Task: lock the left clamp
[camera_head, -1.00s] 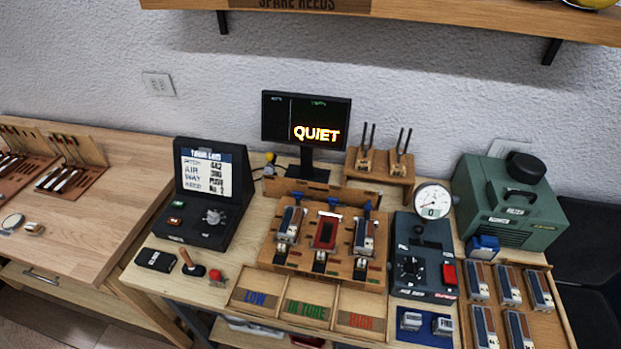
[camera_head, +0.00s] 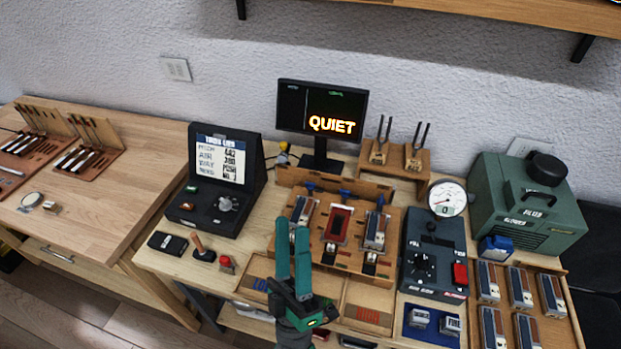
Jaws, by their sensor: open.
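The wooden fixture (camera_head: 395,216) stands mid-bench with three slots side by side. The left slot holds a blue-and-silver block (camera_head: 302,209), with a small blue clamp handle (camera_head: 311,187) behind its top end. I cannot tell whether this left clamp is open or locked. My green gripper (camera_head: 292,225) is open and empty in front of the left slot. Its fingers point toward the fixture and hide the lower part of that slot.
A monitor (camera_head: 321,112) reading QUIET stands behind the fixture. A black box with a screen (camera_head: 217,185) is left; a dark control box with a gauge (camera_head: 435,250) is right. Tuning forks (camera_head: 414,152) stand behind. Labelled bins (camera_head: 368,312) lie in front, partly hidden by my gripper.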

